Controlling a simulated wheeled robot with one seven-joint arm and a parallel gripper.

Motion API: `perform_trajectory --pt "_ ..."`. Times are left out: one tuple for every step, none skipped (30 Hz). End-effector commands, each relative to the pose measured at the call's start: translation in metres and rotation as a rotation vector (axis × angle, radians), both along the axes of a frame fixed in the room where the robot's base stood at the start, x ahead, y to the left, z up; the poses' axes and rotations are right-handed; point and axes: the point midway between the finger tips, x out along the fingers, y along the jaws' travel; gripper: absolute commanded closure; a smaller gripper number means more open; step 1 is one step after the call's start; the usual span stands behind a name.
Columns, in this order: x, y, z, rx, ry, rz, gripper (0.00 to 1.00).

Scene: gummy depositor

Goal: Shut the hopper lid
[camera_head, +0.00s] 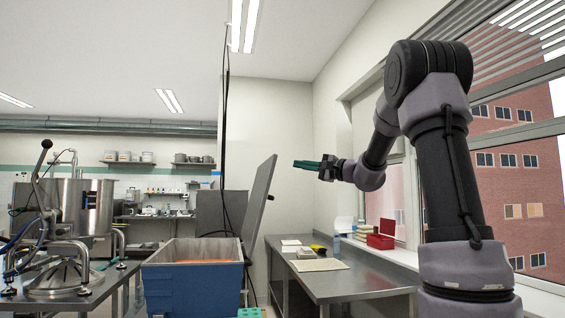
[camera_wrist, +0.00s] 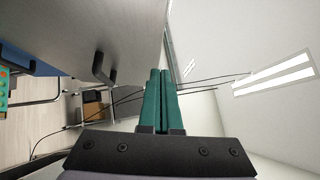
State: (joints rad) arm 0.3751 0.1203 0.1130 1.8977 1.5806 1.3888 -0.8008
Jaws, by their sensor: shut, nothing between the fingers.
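The hopper lid (camera_head: 260,200) is a flat grey panel standing open, steeply tilted, at the right side of the blue hopper (camera_head: 193,285). A reddish-orange mass shows inside the hopper. A small dark handle (camera_head: 270,197) sticks out from the lid's right face. My gripper (camera_head: 296,164), with green fingers, is shut and empty, right of the lid near the height of its top edge, and appears apart from it. In the wrist view the shut fingers (camera_wrist: 160,72) point up the picture beside the lid's grey face (camera_wrist: 110,25), with its dark handle (camera_wrist: 103,70) to their left.
A steel kettle (camera_head: 85,210) and tubing stand at the left. Dark cables (camera_head: 226,120) hang behind the lid. The air between gripper and lid looks clear.

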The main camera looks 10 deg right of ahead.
Motion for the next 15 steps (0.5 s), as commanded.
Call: perform_trajectory --pt "0.008 0.009 0.002 0.001 0.0 0.004 1.0" --pt "0.012 0.013 0.003 0.0 0.0 0.004 1.0" --pt "0.018 0.018 0.004 0.001 0.0 0.003 1.0" --pt "0.022 0.022 0.005 0.001 0.0 0.003 1.0" --pt "0.022 0.028 0.007 0.0 0.0 0.004 1.0" --pt "0.021 0.035 0.009 0.0 -0.001 0.004 1.0" --pt "0.02 0.039 0.01 0.0 -0.001 0.003 1.0" --pt "0.02 0.042 0.011 0.0 -0.001 0.003 1.0" --pt "0.02 0.047 0.012 -0.001 0.0 0.002 1.0" --pt "0.02 0.05 0.012 -0.001 0.0 0.002 1.0" --pt "0.02 0.052 0.013 0.0 0.0 0.002 1.0" --pt "0.021 0.055 0.013 -0.001 0.0 0.001 1.0" --pt "0.021 0.056 0.014 -0.001 0.0 0.001 1.0" --pt "0.021 0.057 0.014 -0.001 0.001 0.0 1.0" --pt "0.021 0.058 0.014 -0.001 0.001 0.0 1.0"
